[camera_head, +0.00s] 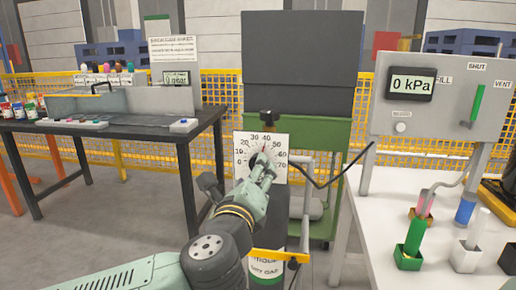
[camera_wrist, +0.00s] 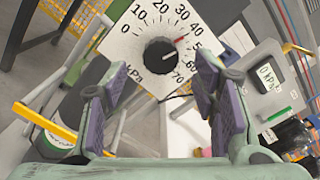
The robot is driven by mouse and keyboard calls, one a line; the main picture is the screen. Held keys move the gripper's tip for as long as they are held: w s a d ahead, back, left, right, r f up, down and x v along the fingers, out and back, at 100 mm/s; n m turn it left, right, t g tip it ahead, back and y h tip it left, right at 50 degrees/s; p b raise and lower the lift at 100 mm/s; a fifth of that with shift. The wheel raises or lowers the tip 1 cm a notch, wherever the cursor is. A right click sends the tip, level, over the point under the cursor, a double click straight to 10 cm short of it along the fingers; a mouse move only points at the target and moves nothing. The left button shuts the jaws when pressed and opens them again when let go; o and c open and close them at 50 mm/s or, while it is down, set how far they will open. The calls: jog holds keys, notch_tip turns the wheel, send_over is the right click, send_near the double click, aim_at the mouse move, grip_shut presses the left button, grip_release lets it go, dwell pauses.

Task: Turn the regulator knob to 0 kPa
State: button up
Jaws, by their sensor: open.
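The regulator knob (camera_wrist: 160,54) is a round black knob on a white square dial plate marked 0 to 70 kPa. Its red pointer mark is directed at about 40. In the head view the dial plate (camera_head: 243,143) stands upright in the middle, with my gripper partly covering the knob. My gripper (camera_wrist: 153,90) is open and empty in the wrist view, with its purple-grey pads on both sides below the knob. It faces the dial and appears apart from the knob. In the head view my gripper (camera_head: 262,167) is just in front of the dial.
A grey panel (camera_head: 385,120) at right has a display reading 0 kPa and a green lever. A white table (camera_head: 390,210) below holds colored holders. A dark bench (camera_head: 95,125) stands at left. A cylinder stands below the dial, and a black cable runs from beside it to the panel.

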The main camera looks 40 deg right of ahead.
jog(key=shift+p+x, duration=0.65)
jog(key=shift+x, duration=2.35)
jog(key=shift+s+d, duration=0.1)
jog(key=c, duration=1.2)
